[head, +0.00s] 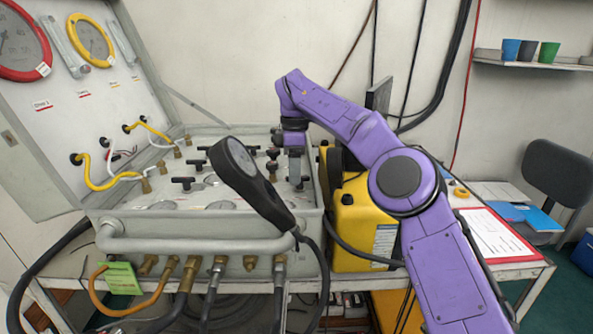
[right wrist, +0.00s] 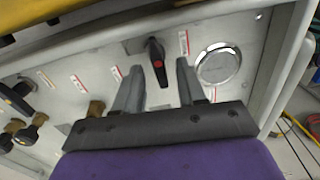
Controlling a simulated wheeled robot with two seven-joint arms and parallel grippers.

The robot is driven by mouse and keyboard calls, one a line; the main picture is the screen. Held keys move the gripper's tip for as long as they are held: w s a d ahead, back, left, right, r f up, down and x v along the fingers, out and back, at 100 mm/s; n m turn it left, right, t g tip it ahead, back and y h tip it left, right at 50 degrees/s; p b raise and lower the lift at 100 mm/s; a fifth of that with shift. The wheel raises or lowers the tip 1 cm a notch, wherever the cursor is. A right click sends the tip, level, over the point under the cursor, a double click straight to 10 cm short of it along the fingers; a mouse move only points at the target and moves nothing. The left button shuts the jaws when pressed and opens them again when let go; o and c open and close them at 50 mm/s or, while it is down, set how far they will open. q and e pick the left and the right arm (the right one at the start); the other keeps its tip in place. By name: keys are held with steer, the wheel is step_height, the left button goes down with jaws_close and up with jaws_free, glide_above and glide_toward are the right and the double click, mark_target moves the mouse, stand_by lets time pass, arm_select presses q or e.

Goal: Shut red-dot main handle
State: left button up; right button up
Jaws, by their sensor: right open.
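The red-dot main handle (right wrist: 157,62) is a black lever with a red dot on the grey panel face (right wrist: 75,62). In the right wrist view it shows between the two fingers of my right gripper (right wrist: 153,75), with a gap on each side. The lever points roughly along the fingers. In the head view my right gripper (head: 294,168) points down over the right end of the panel box (head: 210,225). A black handle shows just below it there, but its red dot cannot be made out. My left gripper is not in view.
Other black T-handles (head: 183,182) stand left of my gripper. A yellow container (head: 355,225) stands close on the right. The open lid (head: 50,150) with gauges and hoses is at the left.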

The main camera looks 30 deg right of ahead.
mark_target(295, 188)
step_height(295, 188, up, 10)
steer(key=p, duration=0.7)
steer(key=shift+w+d+r+p, duration=0.15)
steer(key=shift+d+p, duration=0.05)
steer(key=shift+p, duration=0.2)
stand_by(1.5)
